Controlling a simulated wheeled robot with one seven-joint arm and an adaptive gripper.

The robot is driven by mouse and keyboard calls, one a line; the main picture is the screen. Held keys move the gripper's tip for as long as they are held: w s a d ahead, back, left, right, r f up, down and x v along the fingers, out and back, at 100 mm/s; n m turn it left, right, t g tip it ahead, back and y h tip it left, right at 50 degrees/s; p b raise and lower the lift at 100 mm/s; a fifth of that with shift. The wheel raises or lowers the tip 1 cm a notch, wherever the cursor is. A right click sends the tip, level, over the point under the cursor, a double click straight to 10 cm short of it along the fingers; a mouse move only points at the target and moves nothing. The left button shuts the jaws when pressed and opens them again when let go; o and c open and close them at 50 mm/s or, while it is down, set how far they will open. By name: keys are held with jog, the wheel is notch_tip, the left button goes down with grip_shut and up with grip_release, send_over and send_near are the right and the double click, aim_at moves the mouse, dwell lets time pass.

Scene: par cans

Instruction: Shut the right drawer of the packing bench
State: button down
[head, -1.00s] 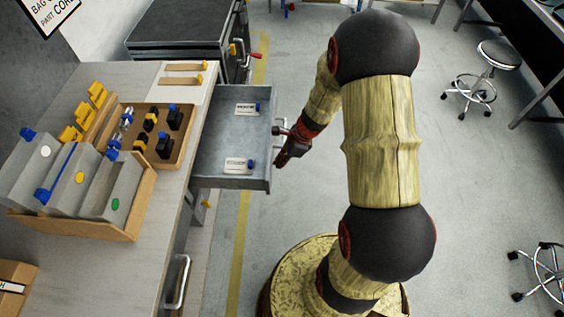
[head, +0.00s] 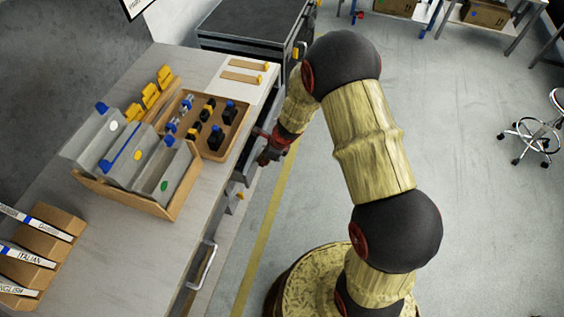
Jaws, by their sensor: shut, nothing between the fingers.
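The right drawer (head: 246,168) is at the far part of the packing bench's (head: 125,268) front, on the bench's right side in the head view. Only a narrow dark grey strip of it shows beside the bench top; its inside is no longer in sight. I cannot tell whether it is flush. My gripper (head: 265,157), dark with red parts, is shut and empty. It is at the drawer's front, near the handle, and hides part of it. Whether it touches the front is unclear.
A second drawer handle (head: 204,266) is nearer on the bench front. A wooden tray (head: 232,140) and a box of grey bins (head: 175,203) stand on top. A dark cabinet (head: 255,27) stands beyond. The floor to the right is open, with a stool (head: 540,137).

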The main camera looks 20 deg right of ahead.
aim_at(251, 155)
jog(key=shift+w+a+p, duration=0.3)
jog(key=shift+w+a, duration=0.2)
jog(key=shift+a, duration=0.25)
jog(key=shift+w+a+p, duration=0.3)
jog(key=shift+w+a, duration=0.25)
jog(key=shift+a, duration=0.25)
jog(key=shift+w+a+p, duration=0.3)
jog(key=shift+w+a, duration=0.2)
jog(key=shift+a, duration=0.25)
